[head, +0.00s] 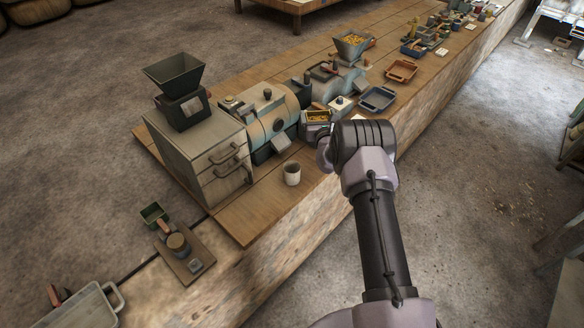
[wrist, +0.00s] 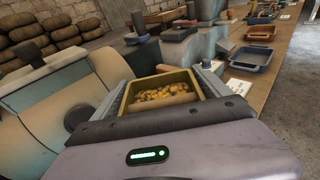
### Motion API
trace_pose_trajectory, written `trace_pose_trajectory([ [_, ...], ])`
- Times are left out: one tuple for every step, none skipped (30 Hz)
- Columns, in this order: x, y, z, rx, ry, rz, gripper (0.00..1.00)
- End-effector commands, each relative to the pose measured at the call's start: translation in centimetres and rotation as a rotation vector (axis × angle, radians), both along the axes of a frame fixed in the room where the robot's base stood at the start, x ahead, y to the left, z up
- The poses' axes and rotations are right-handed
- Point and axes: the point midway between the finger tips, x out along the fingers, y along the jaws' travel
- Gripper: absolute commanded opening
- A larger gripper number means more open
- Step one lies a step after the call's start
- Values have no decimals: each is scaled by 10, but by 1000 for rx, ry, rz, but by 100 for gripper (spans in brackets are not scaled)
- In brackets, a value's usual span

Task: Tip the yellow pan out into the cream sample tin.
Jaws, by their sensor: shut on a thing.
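My gripper (wrist: 166,90) is shut on the yellow pan (wrist: 158,80), with one finger along each side of it. The pan is upright and holds a layer of small yellow pieces. In the head view the pan (head: 318,113) shows just beyond my wrist, above the bench. A cream cup, which looks like the sample tin (head: 292,174), stands upright on the bench's near edge, to the left of my gripper and apart from it. The inside of the tin is too small to make out. The tin is not seen in the wrist view.
A cream rounded machine (head: 267,115) stands left of the pan, beside a grey drawer cabinet (head: 200,155) with a dark hopper. A blue tray (head: 378,98) and an orange tray (head: 401,70) lie farther along the bench (head: 240,222). The bench around the tin is mostly clear.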

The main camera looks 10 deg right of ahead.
Motion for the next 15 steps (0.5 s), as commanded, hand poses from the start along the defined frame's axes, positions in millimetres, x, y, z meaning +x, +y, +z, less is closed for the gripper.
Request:
trace_pose_trajectory([
  [0, 0, 0, -3, -4, 0, 35],
  [0, 1, 0, -7, -6, 1, 35],
  [-1, 1, -1, -12, -11, 1, 35],
  [-1, 2, -1, -17, -15, 1, 35],
  [-2, 3, -1, -23, -20, 1, 35],
  [-3, 4, -2, -32, -28, 1, 35],
  [-3, 4, -2, -40, -34, 1, 35],
  [-4, 5, -3, -49, -41, 2, 35],
  [-5, 7, -3, -63, -52, 2, 35],
  [-6, 8, -3, -73, -62, 1, 35],
  [-7, 9, -4, -86, -71, 2, 35],
  [-8, 10, -4, -100, -84, 2, 35],
  [-9, 11, -4, -112, -95, 1, 35],
  [-11, 13, -4, -125, -104, 1, 35],
  [-12, 14, -4, -140, -116, 0, 35],
])
